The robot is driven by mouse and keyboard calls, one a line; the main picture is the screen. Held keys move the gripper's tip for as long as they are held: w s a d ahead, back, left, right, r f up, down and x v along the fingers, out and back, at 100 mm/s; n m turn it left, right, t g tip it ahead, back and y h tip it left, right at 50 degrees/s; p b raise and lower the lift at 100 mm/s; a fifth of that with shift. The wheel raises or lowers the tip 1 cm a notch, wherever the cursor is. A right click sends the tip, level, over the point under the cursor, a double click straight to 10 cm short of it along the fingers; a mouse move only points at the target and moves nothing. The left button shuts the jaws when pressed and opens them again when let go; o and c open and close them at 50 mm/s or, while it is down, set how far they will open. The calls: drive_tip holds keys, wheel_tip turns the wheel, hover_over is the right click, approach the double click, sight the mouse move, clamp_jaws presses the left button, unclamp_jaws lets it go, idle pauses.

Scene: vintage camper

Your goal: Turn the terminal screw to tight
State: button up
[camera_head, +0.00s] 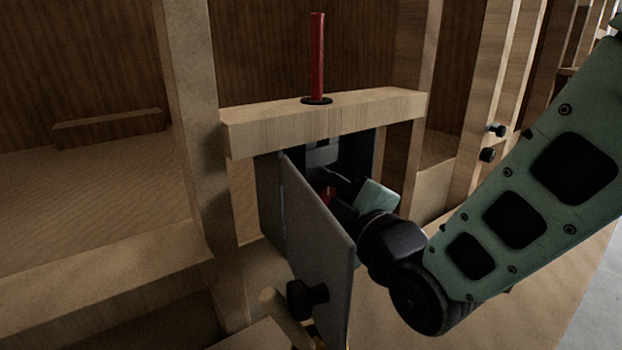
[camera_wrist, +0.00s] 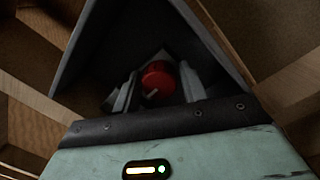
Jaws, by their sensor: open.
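The terminal screw appears to be the round red knob (camera_wrist: 158,77) with a short pale mark on its face, inside a dark grey box (camera_wrist: 155,35). A bit of red also shows in the head view (camera_head: 328,192), mostly covered by my gripper. My gripper (camera_wrist: 157,88) reaches into the box through its open front. Its grey fingers stand apart, one on each side of the red knob in the wrist view. The jaws are open; I cannot tell whether either finger touches the knob. The fingertips are largely hidden in the head view.
A grey door (camera_head: 318,240) with a black knob (camera_head: 307,298) stands open left of my gripper, close to my wrist. A wooden beam (camera_head: 330,117) crosses above the box, with a red rod (camera_head: 317,55) rising from it. Wooden posts flank both sides.

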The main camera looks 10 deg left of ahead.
drive_tip(key=shift+w+a, duration=0.25)
drive_tip(key=c, duration=0.7)
